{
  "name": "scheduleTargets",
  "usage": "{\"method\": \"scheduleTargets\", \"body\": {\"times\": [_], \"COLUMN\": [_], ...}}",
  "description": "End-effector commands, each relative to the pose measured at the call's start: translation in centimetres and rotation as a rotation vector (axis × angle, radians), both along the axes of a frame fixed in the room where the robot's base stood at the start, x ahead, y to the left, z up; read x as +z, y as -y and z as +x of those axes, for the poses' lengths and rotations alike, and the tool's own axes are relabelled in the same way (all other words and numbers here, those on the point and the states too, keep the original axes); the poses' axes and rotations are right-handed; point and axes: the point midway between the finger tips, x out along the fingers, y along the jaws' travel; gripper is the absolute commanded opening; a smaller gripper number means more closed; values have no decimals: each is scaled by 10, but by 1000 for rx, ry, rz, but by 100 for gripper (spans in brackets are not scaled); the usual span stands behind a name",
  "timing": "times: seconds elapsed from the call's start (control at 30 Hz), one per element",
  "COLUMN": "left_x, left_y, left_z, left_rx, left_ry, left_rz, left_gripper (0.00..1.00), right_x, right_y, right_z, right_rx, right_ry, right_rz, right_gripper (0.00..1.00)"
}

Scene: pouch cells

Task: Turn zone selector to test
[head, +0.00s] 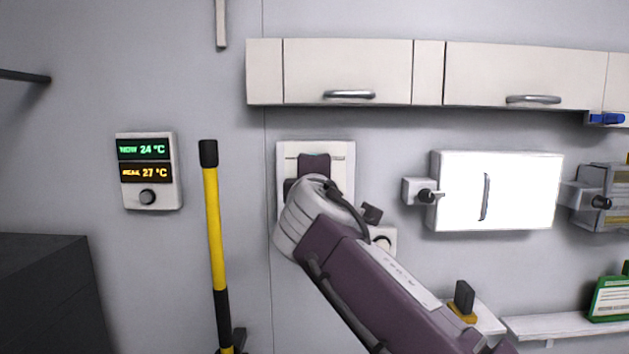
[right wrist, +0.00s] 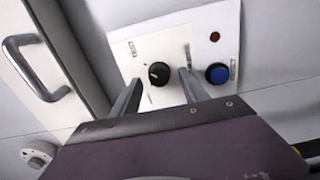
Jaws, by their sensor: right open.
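The control panel (right wrist: 135,50) is a pale plate with a round black selector knob (right wrist: 158,73) that has a white pointer mark. Small labels near the knob are too blurred to read. My right gripper (right wrist: 160,77) is open, with one finger on each side of the knob in the right wrist view; contact with it cannot be told. In the head view my right arm reaches up to a pale wall panel (head: 345,160), and its wrist hides most of that panel, the knob and the fingertips. My left gripper is not in view.
A blue button (right wrist: 217,73) and a red light (right wrist: 214,36) sit beside the knob. Wall cabinets (head: 348,70) hang above the panel. A thermostat (head: 148,172) and a yellow-black pole (head: 215,230) are to the left. A white box (head: 510,190) is to the right.

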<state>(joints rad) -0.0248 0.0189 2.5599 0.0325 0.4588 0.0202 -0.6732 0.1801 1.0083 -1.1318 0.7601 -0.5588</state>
Motion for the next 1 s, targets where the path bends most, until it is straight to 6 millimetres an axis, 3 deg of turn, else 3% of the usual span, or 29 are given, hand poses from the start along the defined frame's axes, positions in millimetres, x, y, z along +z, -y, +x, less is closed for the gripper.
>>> {"method": "scheduleTargets", "body": {"times": [0.1, 0.33, 0.5, 0.77, 0.87, 0.97, 1.0], "left_x": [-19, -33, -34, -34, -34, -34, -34], "left_y": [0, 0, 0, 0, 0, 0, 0], "left_z": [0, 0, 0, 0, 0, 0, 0], "left_rx": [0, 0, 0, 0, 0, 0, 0], "left_ry": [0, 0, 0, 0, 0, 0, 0], "left_rz": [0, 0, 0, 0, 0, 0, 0], "left_gripper": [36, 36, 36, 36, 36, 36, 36], "right_x": [-6, -3, -1, -6, -44, -124, -161], "right_y": [-1, 0, 1, 1, 1, 9, 17], "right_z": [-28, -72, -81, -79, -63, -40, -34], "right_rx": [5, 4, 0, -1, -3, -21, -39], "right_ry": [2, 0, -1, -11, -95, -271, -354], "right_rz": [3, 2, 1, 0, 8, 56, 92], "right_gripper": [52, 52, 52, 52, 52, 52, 52]}}
